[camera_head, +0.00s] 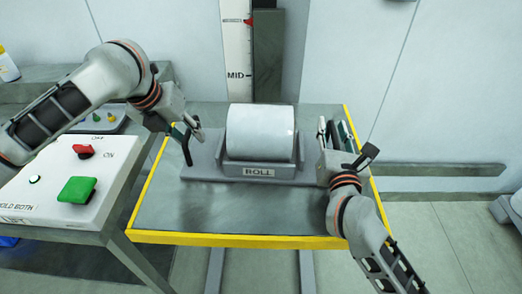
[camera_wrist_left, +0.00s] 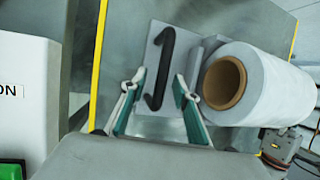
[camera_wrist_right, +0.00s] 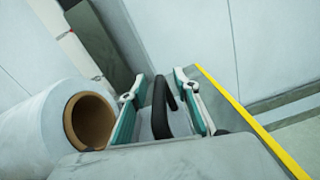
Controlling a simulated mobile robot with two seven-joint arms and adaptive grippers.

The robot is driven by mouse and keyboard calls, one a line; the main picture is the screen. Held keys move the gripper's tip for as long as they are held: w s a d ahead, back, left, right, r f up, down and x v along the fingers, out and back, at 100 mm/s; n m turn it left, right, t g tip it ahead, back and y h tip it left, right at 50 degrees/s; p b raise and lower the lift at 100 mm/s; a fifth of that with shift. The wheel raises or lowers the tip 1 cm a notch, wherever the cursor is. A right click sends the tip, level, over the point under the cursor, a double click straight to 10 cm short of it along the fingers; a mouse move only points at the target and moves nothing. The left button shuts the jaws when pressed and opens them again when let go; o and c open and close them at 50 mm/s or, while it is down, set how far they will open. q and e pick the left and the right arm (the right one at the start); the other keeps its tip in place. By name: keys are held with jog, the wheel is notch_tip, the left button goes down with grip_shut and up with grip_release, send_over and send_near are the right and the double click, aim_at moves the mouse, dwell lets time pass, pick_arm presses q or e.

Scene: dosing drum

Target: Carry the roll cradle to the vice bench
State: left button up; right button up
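The roll cradle (camera_head: 258,171) is grey, labelled ROLL, and rests on a grey table with a large white roll (camera_head: 260,132) lying in it. A black handle (camera_head: 186,150) stands at its left end; it also shows in the left wrist view (camera_wrist_left: 160,65). My left gripper (camera_head: 190,128) is open, with its fingers (camera_wrist_left: 157,100) apart on either side of that handle. My right gripper (camera_head: 334,135) is open at the right end, with its fingers (camera_wrist_right: 160,102) on either side of the right black handle (camera_wrist_right: 159,106). In the head view the right handle is mostly hidden by the gripper.
The grey table (camera_head: 225,213) has yellow edges. A control box (camera_head: 62,180) with a green button and a red switch stands at the left. Behind the table is an upright scale (camera_head: 237,50) marked MID. Floor at the right is mostly clear.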

pick_arm(q)
grip_shut()
pick_arm(e)
grip_shut()
